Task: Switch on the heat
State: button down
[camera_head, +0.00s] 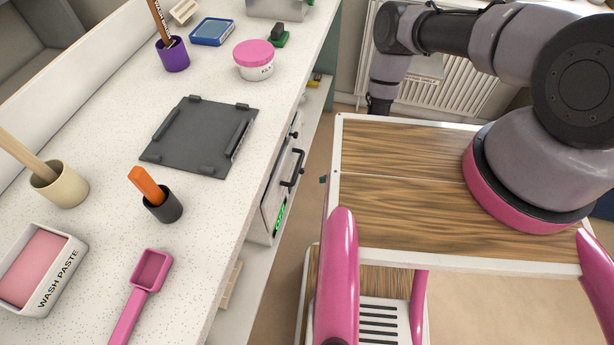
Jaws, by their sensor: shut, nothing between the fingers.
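The kiln (270,203) is a pale metal box set under the counter, seen at a steep angle. Its front carries a black bar handle (292,168), and its door looks shut. A small green-lit panel (280,216) shows low on the front. I cannot make out a separate heat switch or read the panel. The dark end of my arm, at my gripper (379,104), hangs beyond the far edge of my wooden top, well away from the kiln to the upper right. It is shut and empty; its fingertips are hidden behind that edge.
The speckled counter (225,205) holds a dark plate (200,137), a pink-lidded jar (254,60), a purple cup (172,54), a black cup (163,204) and a wash paste tray (38,268). A radiator (440,85) stands behind my arm. A narrow floor gap separates the kiln from my body.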

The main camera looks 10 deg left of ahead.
jog(key=shift+s+f, duration=0.25)
jog(key=shift+s, duration=0.2)
jog(key=w+a+f, duration=0.6)
jog(key=a+f, duration=0.1)
jog(key=shift+w, duration=0.15)
jog(key=shift+w+r, duration=0.1)
jog(key=shift+w, duration=0.05)
dwell(0.5)
